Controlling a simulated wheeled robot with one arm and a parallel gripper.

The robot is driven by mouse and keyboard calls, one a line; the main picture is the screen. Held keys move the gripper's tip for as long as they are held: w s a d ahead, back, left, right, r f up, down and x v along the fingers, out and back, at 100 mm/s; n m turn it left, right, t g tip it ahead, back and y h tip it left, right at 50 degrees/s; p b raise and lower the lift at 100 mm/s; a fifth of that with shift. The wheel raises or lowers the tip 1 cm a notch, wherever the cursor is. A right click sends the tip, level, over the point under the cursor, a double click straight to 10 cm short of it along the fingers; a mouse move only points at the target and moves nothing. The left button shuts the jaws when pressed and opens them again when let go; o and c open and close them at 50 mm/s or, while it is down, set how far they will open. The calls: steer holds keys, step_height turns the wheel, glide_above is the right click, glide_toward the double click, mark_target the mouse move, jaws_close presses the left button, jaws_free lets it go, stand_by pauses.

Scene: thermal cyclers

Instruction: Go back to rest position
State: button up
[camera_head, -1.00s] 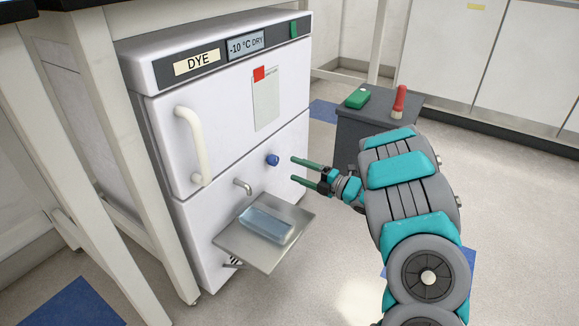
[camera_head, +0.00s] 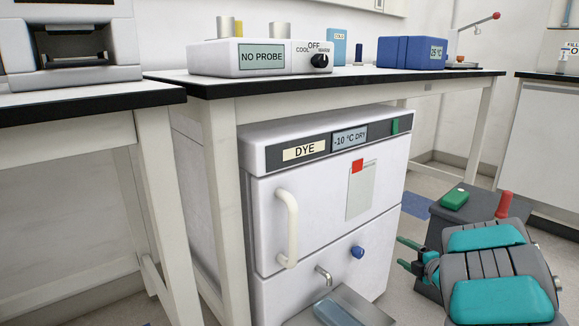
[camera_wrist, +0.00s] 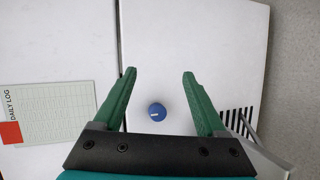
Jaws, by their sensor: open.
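My gripper (camera_head: 405,254) is open and empty, with green fingers, at the right of the white DYE unit (camera_head: 272,205). In the wrist view my gripper (camera_wrist: 160,75) faces the unit's front, and the blue knob (camera_wrist: 157,112) shows between the fingers, apart from them. The knob also shows in the head view (camera_head: 358,252), left of the fingertips. The unit's display (camera_head: 349,138) reads -10 °C DRY. Its door handle (camera_head: 287,228) is on the left of the front.
A tap (camera_head: 324,275) stands over a metal tray (camera_head: 371,309) holding a bluish block (camera_head: 335,313). The bench (camera_head: 240,88) overhangs the unit.

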steer(key=s+d+r+m+g+h, duration=0.2)
steer(key=s+d+r+m+h, duration=0.35)
steer(key=m+h, duration=0.2)
steer(key=s+a+r+m+g+h, duration=0.2)
steer(key=s+m+g, duration=0.3)
steer(key=s, duration=0.4)
steer(key=s+a+f+m+g+y, duration=0.1)
steer(key=s+a+m+g+y, duration=0.15)
steer(key=s+a, duration=0.75)
steer(key=s+a+f+m+g+y, duration=0.1)
steer(key=s+a+f+m+g, duration=0.3)
steer(key=s, duration=0.9)
steer(key=s+a+r+m+g+y, duration=0.1)
steer(key=s+a+m+g+y, duration=0.1)
steer(key=s+a, duration=0.85)
step_height(320, 180, up, 14)
steer(key=s+d+p, duration=0.1)
steer(key=s+p, duration=0.1)
steer(key=p, duration=1.2)
steer(key=shift+r, duration=0.15)
steer(key=shift+s+d+g, duration=0.1)
steer(key=shift+g, duration=0.15)
